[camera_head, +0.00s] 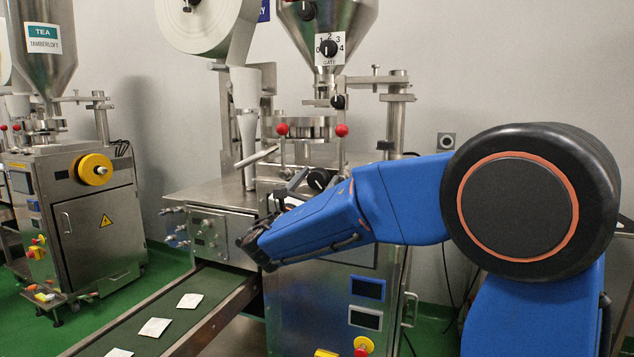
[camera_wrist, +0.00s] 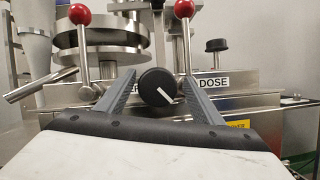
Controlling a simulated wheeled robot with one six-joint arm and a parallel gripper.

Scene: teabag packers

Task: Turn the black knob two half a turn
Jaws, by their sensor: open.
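A round black knob (camera_wrist: 157,87) with a white pointer line shows in the wrist view, in front of a steel plate with a label reading "DOSE" (camera_wrist: 213,82). The pointer slants toward the lower right. My gripper (camera_wrist: 160,84) is open, with one grey finger to each side of the knob; I cannot tell whether they touch it. In the head view the same knob (camera_head: 318,179) shows just above my blue forearm, and my gripper (camera_head: 293,186) is beside it, partly hidden by my arm. Another black knob (camera_head: 328,48) sits on the numbered "GATE" plate of the hopper.
Two red-balled levers (camera_wrist: 80,14) (camera_wrist: 184,9) stand behind the knob, left and right. A black-capped post (camera_wrist: 216,46) is at the right. A conveyor (camera_head: 232,306) with teabags runs to the lower left. A second machine (camera_head: 75,215) stands at the far left.

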